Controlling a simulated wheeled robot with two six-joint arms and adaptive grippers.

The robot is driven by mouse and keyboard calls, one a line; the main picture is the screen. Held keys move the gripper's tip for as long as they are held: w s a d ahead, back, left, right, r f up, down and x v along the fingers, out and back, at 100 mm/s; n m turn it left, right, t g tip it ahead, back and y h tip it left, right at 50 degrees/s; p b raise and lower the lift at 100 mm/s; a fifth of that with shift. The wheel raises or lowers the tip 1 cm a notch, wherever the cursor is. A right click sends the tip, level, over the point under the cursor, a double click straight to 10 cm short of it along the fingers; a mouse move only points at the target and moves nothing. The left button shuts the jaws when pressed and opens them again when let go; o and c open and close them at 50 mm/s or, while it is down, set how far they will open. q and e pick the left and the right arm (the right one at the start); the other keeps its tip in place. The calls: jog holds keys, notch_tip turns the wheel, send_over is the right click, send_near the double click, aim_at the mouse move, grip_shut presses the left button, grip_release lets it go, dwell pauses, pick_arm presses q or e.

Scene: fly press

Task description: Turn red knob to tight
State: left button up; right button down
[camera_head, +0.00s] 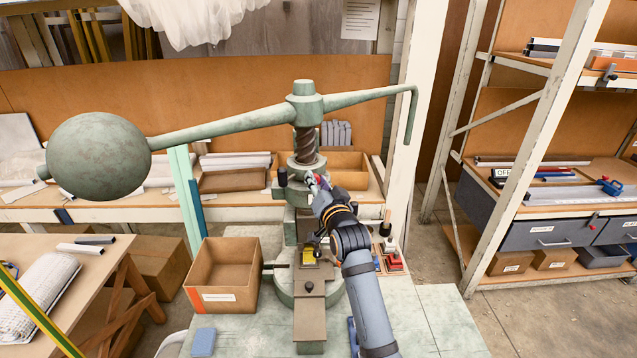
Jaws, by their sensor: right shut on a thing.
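The fly press stands in the middle of the view, with a large green ball weight (98,157) at the left end of its long arm and a threaded screw (306,146) below the hub. My right gripper (314,182) reaches up from the lower right to the press collar below the screw. It is shut on the red knob (309,177), of which only a small red bit shows between the fingers. The rest of the knob is hidden by the gripper. I cannot read the knob's turn angle. My left gripper is not in view.
An open cardboard box (224,277) stands left of the press on the pale green table (440,312). A red switch box (394,263) sits to the right of the press. The press arm spans above my right gripper. Shelves with drawers (545,236) stand at the right.

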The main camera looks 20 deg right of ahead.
jog(key=m, duration=1.1)
jog(key=shift+d+f, duration=0.1)
jog(key=shift+m, duration=0.3)
dwell(0.3)
